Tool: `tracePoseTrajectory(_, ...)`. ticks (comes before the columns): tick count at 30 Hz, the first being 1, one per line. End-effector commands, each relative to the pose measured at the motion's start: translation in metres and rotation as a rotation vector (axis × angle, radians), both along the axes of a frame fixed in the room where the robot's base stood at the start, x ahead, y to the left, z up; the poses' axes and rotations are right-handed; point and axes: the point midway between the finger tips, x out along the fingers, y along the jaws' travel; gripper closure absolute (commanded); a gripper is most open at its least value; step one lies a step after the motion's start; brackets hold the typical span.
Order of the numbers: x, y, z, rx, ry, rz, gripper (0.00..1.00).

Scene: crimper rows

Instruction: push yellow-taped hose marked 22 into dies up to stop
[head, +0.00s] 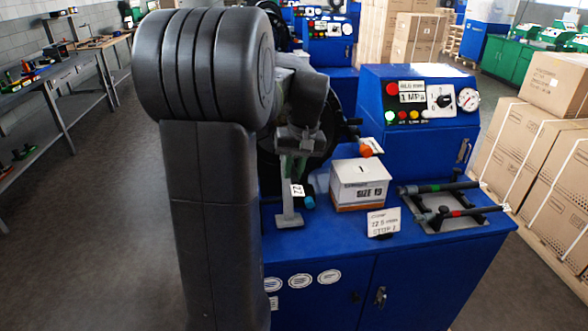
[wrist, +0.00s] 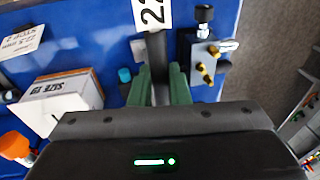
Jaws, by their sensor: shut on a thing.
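My gripper (wrist: 159,88), with green fingers, is shut on a dark hose (wrist: 157,50) that runs between the fingertips. A white tag marked 22 (wrist: 152,12) is on this hose; the tag also shows in the head view (head: 297,190). I cannot make out yellow tape on it. In the head view my gripper (head: 293,168) is above the front left of the blue bench, in front of the crimper's dark round head. My arm hides most of that head, so the dies and the hose's end relative to them cannot be seen.
The blue control box (head: 420,115) has a gauge and reads 1 MPa. A SIZE 19 box (head: 360,187) and a sign card (head: 383,222) stand right of my gripper. Green- and red-taped hoses lie on a rack (head: 455,220). A metal fixture (wrist: 205,55) is near the fingers.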

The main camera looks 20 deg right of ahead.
Motion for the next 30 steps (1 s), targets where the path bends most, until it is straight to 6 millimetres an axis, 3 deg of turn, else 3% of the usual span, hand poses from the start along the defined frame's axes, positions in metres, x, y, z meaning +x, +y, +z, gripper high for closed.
tracePoseTrajectory(30,0.001,0.0,0.014,0.007,0.038,0.0,1.0)
